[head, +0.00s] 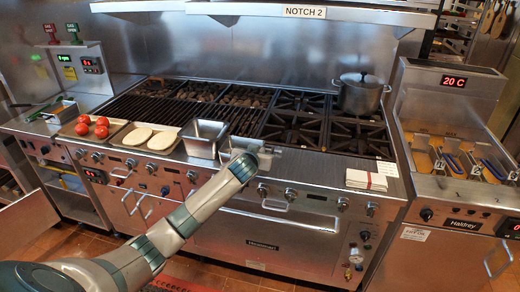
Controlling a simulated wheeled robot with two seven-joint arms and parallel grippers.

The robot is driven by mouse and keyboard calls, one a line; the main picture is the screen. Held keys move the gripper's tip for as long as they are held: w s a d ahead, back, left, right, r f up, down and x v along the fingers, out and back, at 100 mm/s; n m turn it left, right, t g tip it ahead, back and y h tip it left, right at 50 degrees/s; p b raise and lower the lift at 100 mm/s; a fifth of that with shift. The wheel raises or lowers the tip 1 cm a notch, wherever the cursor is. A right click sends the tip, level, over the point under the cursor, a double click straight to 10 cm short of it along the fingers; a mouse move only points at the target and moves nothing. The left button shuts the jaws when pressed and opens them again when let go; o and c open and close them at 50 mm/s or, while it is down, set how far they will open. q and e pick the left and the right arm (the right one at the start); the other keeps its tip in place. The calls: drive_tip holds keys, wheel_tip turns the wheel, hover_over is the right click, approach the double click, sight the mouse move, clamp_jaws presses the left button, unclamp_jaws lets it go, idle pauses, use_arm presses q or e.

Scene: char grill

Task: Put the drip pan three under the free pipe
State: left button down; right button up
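I cannot pick out a drip pan marked three, and no pipe is clearly identifiable as the free one. A deep, empty-looking steel pan (203,138) sits on the front ledge of the grill range, left of my gripper. A small fitting with gauge-like parts (355,258) shows low on the right front of the range; its details are too small to tell. My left gripper (246,150) is at the front edge of the range, just right of the steel pan. Its fingers are too small and partly hidden to show whether they are open. My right gripper is out of view.
Trays with tomatoes (83,130) and pale slices (148,138) lie on the ledge to the left. A pot (360,93) stands on the back burner. A folded towel (366,180) lies at right. A fryer (455,150) stands farther right. Tiled floor shows in front.

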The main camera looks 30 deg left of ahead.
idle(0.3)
use_arm(q)
drive_tip(key=c, duration=2.4)
unclamp_jaws()
drive_tip(key=shift+f, duration=0.1)
drive_tip(key=o, duration=0.4)
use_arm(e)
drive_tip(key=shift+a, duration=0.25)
use_arm(q)
drive_tip(key=shift+r, duration=0.2)
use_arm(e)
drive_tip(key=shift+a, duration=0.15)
use_arm(q)
drive_tip(key=shift+s, duration=0.15)
drive_tip(key=shift+b+v, duration=1.2)
drive_tip(key=shift+v, duration=4.7)
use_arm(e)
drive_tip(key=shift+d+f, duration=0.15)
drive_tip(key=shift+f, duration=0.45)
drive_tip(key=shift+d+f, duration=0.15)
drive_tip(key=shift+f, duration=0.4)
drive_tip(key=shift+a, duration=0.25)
